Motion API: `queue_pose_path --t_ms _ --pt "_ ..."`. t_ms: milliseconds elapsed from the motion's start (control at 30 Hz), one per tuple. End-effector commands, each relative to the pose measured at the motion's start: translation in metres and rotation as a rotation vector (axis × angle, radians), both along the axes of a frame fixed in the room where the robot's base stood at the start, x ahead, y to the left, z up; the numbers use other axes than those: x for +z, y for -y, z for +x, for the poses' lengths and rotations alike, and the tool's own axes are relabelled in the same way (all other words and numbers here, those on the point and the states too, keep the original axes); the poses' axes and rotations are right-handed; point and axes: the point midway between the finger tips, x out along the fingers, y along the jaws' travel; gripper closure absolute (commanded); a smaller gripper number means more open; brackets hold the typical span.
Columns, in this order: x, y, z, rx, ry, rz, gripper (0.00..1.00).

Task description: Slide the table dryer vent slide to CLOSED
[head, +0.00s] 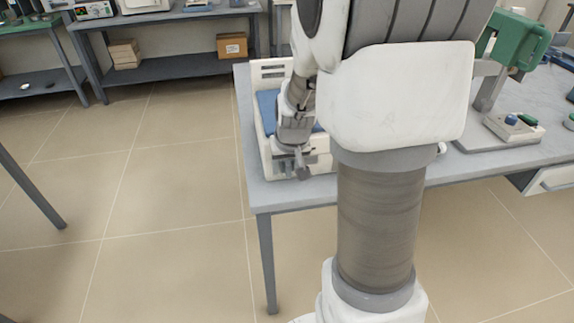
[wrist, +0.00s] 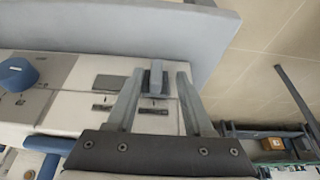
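The table dryer (head: 264,140) is a white box with a blue top part, near the left end of the grey table, partly hidden by my arm. In the wrist view its pale front panel (wrist: 75,103) shows, with a grey upright tab on a dark plate, which looks like the vent slide (wrist: 156,80). My gripper (wrist: 159,73) is open, with one finger on each side of the tab and visible gaps between. In the head view my gripper (head: 301,172) is at the dryer's front. The slide's markings are too small to read.
A blue knob (wrist: 17,74) sits on the panel beside the slide. The grey table (head: 256,190) ends just left of the dryer. A green device (head: 520,40) and a small box with buttons (head: 513,127) stand at the right. The floor (head: 150,200) at left is clear.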

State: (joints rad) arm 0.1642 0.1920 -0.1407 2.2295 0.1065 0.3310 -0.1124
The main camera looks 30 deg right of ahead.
Motion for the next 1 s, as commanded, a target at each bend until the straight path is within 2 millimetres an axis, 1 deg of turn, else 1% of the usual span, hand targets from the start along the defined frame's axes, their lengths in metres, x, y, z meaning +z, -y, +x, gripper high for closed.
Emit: queue_pose_path --t_ms 133,267,367,600,800,1000 --pt "0.003 -0.001 -0.001 0.001 -0.001 0.001 0.53" --pt "0.017 -0.002 -0.005 0.002 0.003 -0.001 0.53" --pt "0.036 -0.004 -0.012 0.001 0.004 -0.001 0.53" --pt "0.088 -0.009 -0.032 0.0 0.005 0.0 0.53" --pt "0.128 -0.014 -0.049 0.0 0.005 0.0 0.53" --pt "0.154 -0.017 -0.06 0.001 0.004 -0.001 0.53"
